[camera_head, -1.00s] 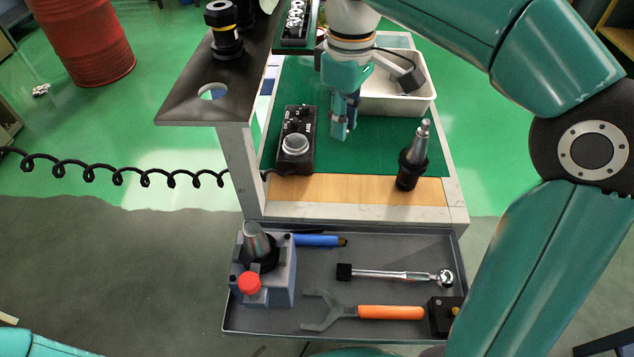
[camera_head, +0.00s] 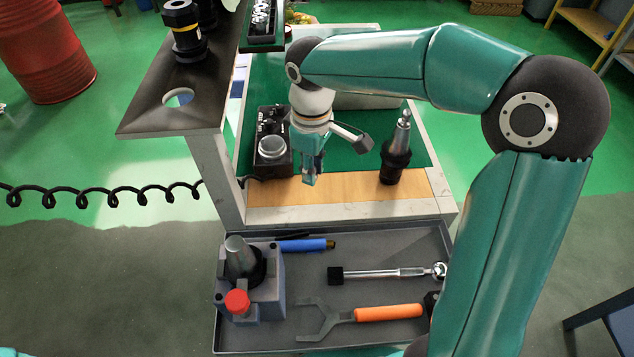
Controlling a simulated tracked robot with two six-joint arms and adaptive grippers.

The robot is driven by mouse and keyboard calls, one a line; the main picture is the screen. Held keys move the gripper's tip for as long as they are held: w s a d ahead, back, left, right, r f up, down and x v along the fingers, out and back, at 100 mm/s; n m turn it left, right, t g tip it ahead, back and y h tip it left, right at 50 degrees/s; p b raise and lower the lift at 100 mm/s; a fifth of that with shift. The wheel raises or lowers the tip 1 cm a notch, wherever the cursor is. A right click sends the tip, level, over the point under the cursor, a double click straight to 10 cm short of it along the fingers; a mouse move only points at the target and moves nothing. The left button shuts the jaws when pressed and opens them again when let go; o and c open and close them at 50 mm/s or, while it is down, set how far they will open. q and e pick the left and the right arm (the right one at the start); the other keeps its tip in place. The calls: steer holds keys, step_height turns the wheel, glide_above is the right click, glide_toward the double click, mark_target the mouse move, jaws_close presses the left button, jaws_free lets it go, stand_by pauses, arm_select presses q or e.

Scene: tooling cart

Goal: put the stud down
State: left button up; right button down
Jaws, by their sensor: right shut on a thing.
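My right gripper (camera_head: 311,177) points down over the wooden strip at the front of the cart top, between the black control box and a black tool holder (camera_head: 396,155). Its fingers are close together. The stud between them is too small and covered to make out. The tool holder stands upright on the right of the strip with its bright metal tip up. Another holder, a grey cone (camera_head: 241,256), sits in a blue-grey fixture (camera_head: 265,295) with a red knob. My left gripper is not in view.
The grey lower tray (camera_head: 385,270) holds a ratchet wrench (camera_head: 385,273), an orange-handled spanner (camera_head: 385,313) and a blue tool (camera_head: 303,245). The wooden strip (camera_head: 345,190) has bare room.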

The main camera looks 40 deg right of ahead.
mark_target(313, 193)
steer(key=shift+f, duration=2.55)
steer(key=shift+f, duration=0.15)
steer(key=c, duration=1)
jaws_free()
step_height(313, 193, up, 12)
steer(key=shift+r+p, duration=0.2)
steer(key=shift+p, duration=0.2)
steer(key=shift+f, duration=0.1)
